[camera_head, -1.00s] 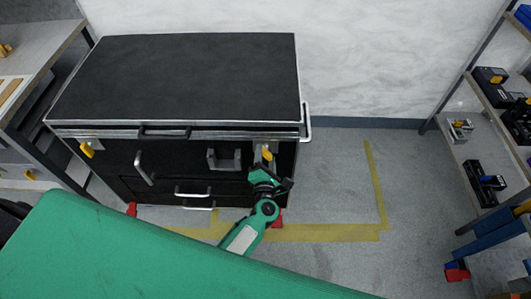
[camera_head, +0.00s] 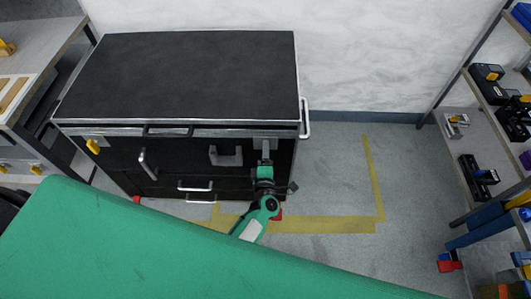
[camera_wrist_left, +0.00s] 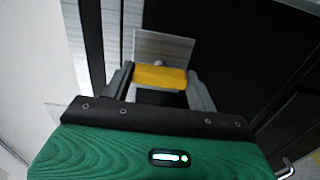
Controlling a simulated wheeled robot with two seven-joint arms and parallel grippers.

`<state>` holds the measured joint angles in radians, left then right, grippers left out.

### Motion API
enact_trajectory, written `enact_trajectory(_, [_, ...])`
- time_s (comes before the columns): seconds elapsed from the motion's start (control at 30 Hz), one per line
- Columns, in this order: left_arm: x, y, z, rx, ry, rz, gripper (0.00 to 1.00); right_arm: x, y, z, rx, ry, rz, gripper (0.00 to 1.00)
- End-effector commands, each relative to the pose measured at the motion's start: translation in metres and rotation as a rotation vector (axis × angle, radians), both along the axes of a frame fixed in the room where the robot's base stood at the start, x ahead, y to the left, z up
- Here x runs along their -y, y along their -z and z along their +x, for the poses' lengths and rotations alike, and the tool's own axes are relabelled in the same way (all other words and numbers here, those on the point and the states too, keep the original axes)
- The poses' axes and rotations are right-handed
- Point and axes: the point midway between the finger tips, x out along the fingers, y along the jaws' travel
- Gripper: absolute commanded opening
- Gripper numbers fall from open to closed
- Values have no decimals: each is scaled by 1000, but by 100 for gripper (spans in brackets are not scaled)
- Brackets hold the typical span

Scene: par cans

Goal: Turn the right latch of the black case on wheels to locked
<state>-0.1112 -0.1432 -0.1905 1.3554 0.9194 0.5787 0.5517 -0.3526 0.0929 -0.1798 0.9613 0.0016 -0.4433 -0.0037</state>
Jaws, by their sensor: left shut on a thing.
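The black case on wheels (camera_head: 185,75) stands against the wall with its lid down. Its right latch has a yellow handle (camera_wrist_left: 160,76) on a pale metal plate (camera_wrist_left: 163,45), seen in the left wrist view. My left gripper (camera_head: 266,153) is at the upper right of the case front and is shut on this handle, which lies across between the two fingers. In the head view the gripper hides the yellow handle. The left latch (camera_head: 93,146) has a yellow handle that hangs tilted. My right gripper is not in view.
Silver handles (camera_head: 194,188) are on the case front, and a side handle (camera_head: 305,118) sticks out at its right. A workbench (camera_head: 40,68) is at the left, a shelf rack (camera_head: 470,150) at the right. Taped floor (camera_head: 335,180) between case and rack is clear.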

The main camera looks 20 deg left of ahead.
Motion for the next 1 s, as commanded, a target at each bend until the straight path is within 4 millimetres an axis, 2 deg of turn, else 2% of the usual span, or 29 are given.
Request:
enact_trajectory(0.4, [1, 0, 0, -3, 3, 9, 35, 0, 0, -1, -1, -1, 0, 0])
enact_trajectory(0.43, [1, 0, 0, -3, 3, 9, 60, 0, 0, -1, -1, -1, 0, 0])
enact_trajectory(0.53, [1, 0, 0, -3, 3, 9, 80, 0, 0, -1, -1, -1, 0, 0])
enact_trajectory(0.83, [1, 0, -1, -2, 1, 8, 80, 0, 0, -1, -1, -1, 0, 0])
enact_trajectory(1.0, [5, 2, -14, -4, 1, 6, 80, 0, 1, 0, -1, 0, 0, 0])
